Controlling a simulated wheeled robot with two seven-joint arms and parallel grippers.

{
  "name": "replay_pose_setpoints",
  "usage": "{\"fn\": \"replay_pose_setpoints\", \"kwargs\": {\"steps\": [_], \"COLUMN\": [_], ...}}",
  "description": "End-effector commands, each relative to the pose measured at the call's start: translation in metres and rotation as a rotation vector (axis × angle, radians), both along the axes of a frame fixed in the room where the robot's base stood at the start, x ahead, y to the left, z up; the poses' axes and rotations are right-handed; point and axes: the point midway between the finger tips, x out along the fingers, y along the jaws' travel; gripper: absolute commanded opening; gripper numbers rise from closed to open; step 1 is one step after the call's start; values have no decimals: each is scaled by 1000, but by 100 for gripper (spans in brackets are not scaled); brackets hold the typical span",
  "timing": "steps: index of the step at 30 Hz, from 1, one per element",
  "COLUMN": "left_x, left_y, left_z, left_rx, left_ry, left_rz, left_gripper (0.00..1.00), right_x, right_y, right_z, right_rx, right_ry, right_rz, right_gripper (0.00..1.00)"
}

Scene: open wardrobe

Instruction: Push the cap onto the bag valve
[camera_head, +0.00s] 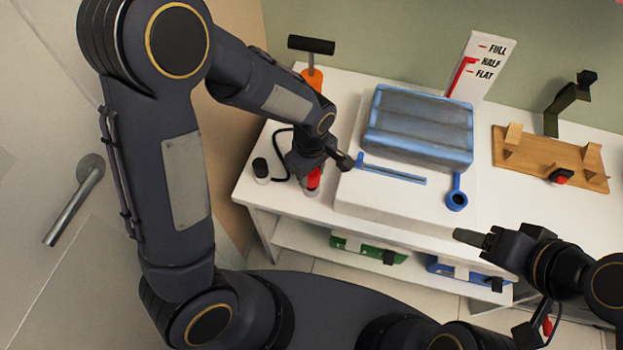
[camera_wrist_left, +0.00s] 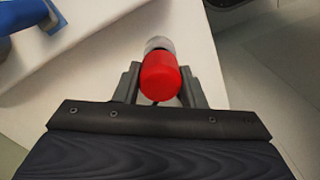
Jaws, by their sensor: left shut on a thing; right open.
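The bag (camera_head: 418,128), grey and blue-edged, lies puffed up on a white raised board. A blue ring with a dark centre (camera_head: 456,199), apparently the valve, sits on a short blue stem at its front right corner. My left gripper (camera_head: 314,176) is shut on a red cylindrical piece (camera_head: 313,180), left of the board. The wrist view shows this red piece (camera_wrist_left: 160,78) between the fingers, with a grey-white round part beyond it. I cannot tell whether it is the cap. My right gripper (camera_head: 474,238) is open and empty in front of the board, below the blue ring.
A blue bar (camera_head: 392,173) lies before the bag. A black-topped white cylinder (camera_head: 261,170) stands at the table's left edge. An orange pump (camera_head: 313,78) stands behind my left arm. A wooden stand (camera_head: 550,158) and gauge sign (camera_head: 480,65) are further back.

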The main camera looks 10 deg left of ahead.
Motion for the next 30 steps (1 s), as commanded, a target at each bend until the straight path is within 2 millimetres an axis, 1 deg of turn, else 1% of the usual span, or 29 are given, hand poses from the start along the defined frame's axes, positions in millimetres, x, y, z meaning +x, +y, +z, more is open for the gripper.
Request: {"fn": "replay_pose_setpoints", "kwargs": {"steps": [14,30], "left_x": [0,0], "left_y": [0,0], "left_z": [3,29], "left_rx": [-1,-1], "left_ry": [-1,-1], "left_rz": [0,0], "left_gripper": [9,9], "right_x": [0,0], "right_y": [0,0], "right_z": [2,22], "right_rx": [0,0], "right_ry": [0,0], "right_rz": [0,0], "right_gripper": [57,57]}}
